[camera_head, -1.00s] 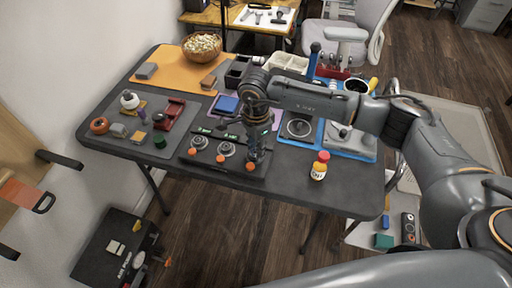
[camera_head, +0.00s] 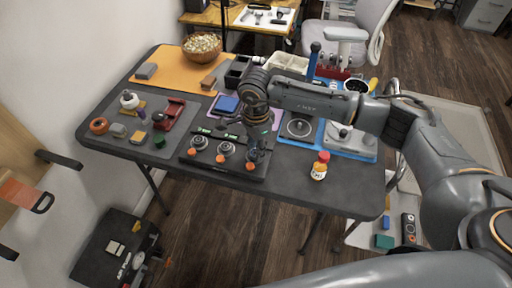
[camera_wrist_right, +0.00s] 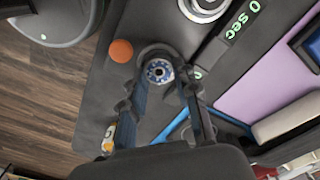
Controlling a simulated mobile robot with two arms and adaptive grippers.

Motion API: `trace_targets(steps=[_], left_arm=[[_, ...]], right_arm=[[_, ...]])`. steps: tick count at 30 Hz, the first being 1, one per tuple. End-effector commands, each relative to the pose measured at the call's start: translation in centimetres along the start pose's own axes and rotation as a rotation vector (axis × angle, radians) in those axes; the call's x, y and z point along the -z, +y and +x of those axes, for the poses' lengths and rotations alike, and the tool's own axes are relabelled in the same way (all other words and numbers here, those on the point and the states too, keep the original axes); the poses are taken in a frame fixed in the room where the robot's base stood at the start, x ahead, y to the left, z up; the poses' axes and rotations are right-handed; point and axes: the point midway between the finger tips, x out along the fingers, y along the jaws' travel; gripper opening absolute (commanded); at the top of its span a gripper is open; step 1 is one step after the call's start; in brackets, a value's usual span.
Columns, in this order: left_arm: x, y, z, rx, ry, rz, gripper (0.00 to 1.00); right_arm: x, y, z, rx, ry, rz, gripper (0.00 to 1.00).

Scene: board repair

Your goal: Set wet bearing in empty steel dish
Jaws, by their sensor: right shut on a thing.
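My right gripper (camera_head: 256,158) is low over the right end of a black three-station unit (camera_head: 214,172). A round steel dish (camera_head: 299,127) stands on the blue mat, to the right of the gripper, and looks empty. My left gripper is not in view.
A bottle with a red cap (camera_head: 320,165) stands near the table's front edge. A grey device (camera_head: 350,141) is right of the dish. A purple mat (camera_head: 270,122) lies behind the unit. The grey mat at left holds several small items.

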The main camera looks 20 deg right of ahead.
Motion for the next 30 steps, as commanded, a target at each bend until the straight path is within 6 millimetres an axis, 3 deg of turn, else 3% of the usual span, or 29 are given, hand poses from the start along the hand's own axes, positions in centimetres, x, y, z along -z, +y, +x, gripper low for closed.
trace_targets(steps=[21, 22, 24, 26, 30], left_arm=[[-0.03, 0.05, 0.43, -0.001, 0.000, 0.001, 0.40], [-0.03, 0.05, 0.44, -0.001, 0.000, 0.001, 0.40], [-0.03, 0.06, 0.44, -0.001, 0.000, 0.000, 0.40], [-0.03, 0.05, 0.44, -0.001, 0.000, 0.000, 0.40], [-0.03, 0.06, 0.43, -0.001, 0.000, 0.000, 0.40]], right_arm=[[-0.04, 0.27, 0.62, -0.008, 0.001, -0.001, 0.01], [-0.05, 0.28, 0.64, -0.008, 0.001, -0.001, 0.34], [-0.05, 0.30, 0.67, -0.009, 0.001, -0.001, 0.48], [-0.05, 0.30, 0.66, -0.009, 0.001, -0.001, 0.56], [-0.04, 0.20, 0.54, -0.006, 0.001, -0.001, 0.56]])
